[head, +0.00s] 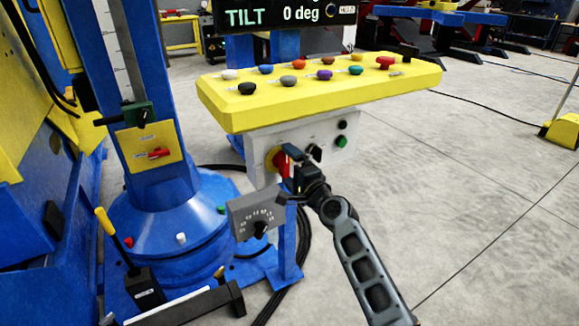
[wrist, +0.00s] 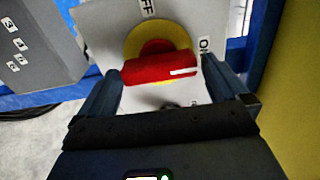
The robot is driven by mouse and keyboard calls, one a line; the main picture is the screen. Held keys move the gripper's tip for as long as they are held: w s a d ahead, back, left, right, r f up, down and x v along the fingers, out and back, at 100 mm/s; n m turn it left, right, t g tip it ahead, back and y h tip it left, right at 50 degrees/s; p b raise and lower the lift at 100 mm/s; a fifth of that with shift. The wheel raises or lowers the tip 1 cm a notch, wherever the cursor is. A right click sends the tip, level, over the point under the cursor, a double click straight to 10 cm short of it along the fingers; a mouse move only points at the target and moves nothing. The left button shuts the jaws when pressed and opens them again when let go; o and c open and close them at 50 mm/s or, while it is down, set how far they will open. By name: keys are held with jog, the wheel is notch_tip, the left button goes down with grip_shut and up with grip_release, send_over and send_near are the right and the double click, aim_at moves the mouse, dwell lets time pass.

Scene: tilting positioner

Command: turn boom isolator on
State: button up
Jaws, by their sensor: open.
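A red rotary handle on a yellow disc (wrist: 134,41) sits on the front of a white box, with OFF above it and ON to its right in the wrist view. The handle (wrist: 150,70) lies across the picture, its white stripe at the right end, on the ON side. My gripper (wrist: 160,67) is open, with one finger on each side of the handle; contact cannot be told. In the head view my gripper (head: 291,158) partly covers the red and yellow switch (head: 274,164). Its name label is not readable.
Another red handle (head: 158,153) is on a yellow plate on the blue column. A grey selector box (head: 245,213) stands close left of my gripper. The yellow button console (head: 320,100) overhangs the white box (head: 330,152). Open floor lies to the right.

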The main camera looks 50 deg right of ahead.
jog(key=v, duration=0.7)
jog(key=shift+s, duration=0.25)
jog(key=shift+r, duration=0.1)
jog(key=s+a+f+n+g+y+p, duration=0.1)
jog(key=s+a+n+p, duration=0.1)
jog(key=s+a+n, duration=0.6)
jog(key=s+a+f+n+g+y+p, duration=0.15)
jog(key=s+a, duration=0.45)
jog(key=s, duration=0.6)
jog(key=s+a+r+n+y+p, duration=0.1)
jog(key=s+a+r+n+p, duration=0.1)
jog(key=s+a+r+n, duration=0.3)
jog(key=s+a+r+n+y+p, duration=0.1)
jog(key=s+a+r+n, duration=0.4)
jog(key=s, duration=0.8)
notch_tip(320, 180, up, 4)
jog(key=shift+s+r+n+p, duration=0.1)
jog(key=shift+s+n+p, duration=0.25)
jog(key=shift+n+p, duration=0.45)
jog(key=shift+y, duration=0.25)
jog(key=shift+c, duration=0.5)
